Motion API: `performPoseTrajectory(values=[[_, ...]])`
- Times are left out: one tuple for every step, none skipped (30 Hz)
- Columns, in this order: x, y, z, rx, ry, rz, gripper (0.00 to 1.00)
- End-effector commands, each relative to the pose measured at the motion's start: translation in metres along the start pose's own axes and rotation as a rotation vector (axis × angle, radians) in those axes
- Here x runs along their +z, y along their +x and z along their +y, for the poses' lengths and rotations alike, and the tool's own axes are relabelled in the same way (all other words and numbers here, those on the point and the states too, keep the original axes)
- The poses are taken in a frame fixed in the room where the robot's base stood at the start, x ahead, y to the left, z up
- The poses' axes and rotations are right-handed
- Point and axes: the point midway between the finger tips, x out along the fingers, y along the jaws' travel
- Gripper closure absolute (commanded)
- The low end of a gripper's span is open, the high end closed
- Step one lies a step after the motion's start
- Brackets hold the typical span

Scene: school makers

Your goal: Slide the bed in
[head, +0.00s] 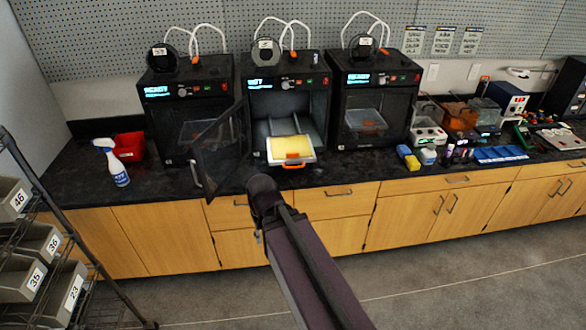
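The bed (289,149) is a pale plate with a yellow top and an orange front handle (293,160). It sticks out through the front opening of the middle 3D printer (287,84), whose dark interior shows behind it. The printer's door (220,152) is swung open to the left. My arm reaches up from the bottom of the head view and ends in front of the counter, just below and left of the bed. My gripper's fingers are hidden behind the end of the arm, so I cannot tell whether they are open or touch anything.
Closed printers stand at the left (187,105) and right (374,100). A spray bottle (113,163) and red bin (129,147) are at left. Yellow and blue items (408,157) lie right of the printers. A wire shelf with numbered bins (40,240) stands at lower left.

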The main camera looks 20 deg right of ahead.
Motion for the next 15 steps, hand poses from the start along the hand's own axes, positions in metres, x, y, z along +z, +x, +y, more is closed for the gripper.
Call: performPoseTrajectory(values=[[-0.001,0.002,0.001,0.000,0.004,0.004,0.52],[-0.002,0.003,0.001,0.000,0.008,0.008,0.52],[-0.004,0.005,0.002,0.001,0.015,0.014,0.52],[-0.006,0.007,0.002,0.001,0.022,0.020,0.52],[-0.008,0.010,0.003,0.001,0.031,0.028,0.52],[-0.012,0.014,0.004,0.002,0.047,0.042,0.52],[-0.015,0.017,0.005,0.002,0.060,0.054,0.52],[-0.019,0.021,0.010,0.002,0.069,0.067,0.52],[-0.025,0.026,0.013,0.002,0.091,0.088,0.52],[-0.029,0.030,0.015,0.001,0.111,0.105,0.52],[-0.035,0.035,0.017,0.000,0.132,0.125,0.52],[-0.042,0.041,0.020,-0.001,0.163,0.153,0.52],[-0.048,0.046,0.023,-0.003,0.189,0.175,0.52],[-0.054,0.051,0.025,-0.005,0.215,0.198,0.52],[-0.063,0.058,0.029,-0.009,0.251,0.231,0.52]])
